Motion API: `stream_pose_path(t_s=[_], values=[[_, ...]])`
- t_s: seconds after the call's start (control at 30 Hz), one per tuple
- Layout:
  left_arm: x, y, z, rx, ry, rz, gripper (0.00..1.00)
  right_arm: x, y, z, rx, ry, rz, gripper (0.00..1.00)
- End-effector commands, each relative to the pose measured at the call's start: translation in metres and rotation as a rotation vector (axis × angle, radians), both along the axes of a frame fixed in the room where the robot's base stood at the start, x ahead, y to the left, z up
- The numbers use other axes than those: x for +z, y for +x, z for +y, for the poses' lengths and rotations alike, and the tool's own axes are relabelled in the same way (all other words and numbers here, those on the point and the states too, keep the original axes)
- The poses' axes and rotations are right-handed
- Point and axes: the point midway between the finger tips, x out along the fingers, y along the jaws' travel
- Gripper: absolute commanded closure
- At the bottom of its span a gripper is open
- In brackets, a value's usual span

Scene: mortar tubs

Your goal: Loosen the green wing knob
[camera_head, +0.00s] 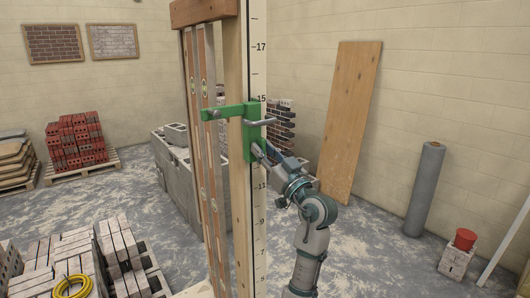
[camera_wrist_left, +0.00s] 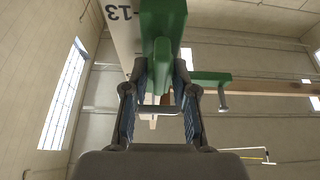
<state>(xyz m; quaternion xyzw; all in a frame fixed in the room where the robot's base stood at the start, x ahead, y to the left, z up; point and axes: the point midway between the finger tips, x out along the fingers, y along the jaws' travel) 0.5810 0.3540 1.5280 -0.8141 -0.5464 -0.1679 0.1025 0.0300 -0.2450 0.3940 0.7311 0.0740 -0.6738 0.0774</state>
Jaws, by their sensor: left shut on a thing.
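A green clamp bracket (camera_head: 251,131) sits on an upright wooden post with a numbered scale, with a green arm (camera_head: 225,112) reaching left. The left wrist view shows the green bracket (camera_wrist_left: 163,18) up close at the top. The green wing knob (camera_wrist_left: 162,62) stands out from it, between my finger pads. My left gripper (camera_head: 262,153) is at the lower part of the bracket, shut on the knob; in the head view it hides the knob. My right gripper is not in view.
A grey pin handle (camera_head: 261,122) sticks out of the bracket just above my gripper. Long wooden levels (camera_head: 202,180) stand left of the post (camera_head: 236,200). A block wall (camera_head: 182,170) is behind them. The floor to the right is mostly clear, up to a grey roll (camera_head: 424,190).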

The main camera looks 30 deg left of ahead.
Motion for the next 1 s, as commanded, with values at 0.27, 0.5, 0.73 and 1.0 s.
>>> stream_pose_path(t_s=[0.27, 0.5, 0.73, 1.0], values=[[-0.001, 0.001, 0.000, -0.002, -0.002, 0.003, 0.48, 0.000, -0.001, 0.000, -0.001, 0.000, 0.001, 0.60], [0.000, -0.001, -0.001, -0.002, -0.001, 0.001, 0.48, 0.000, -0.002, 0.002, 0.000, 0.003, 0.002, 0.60], [-0.011, -0.007, -0.022, -0.004, -0.002, 0.004, 0.48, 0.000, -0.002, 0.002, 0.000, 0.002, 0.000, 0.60], [-0.035, -0.027, -0.073, -0.004, 0.000, 0.004, 0.48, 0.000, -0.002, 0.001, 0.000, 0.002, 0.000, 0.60]])
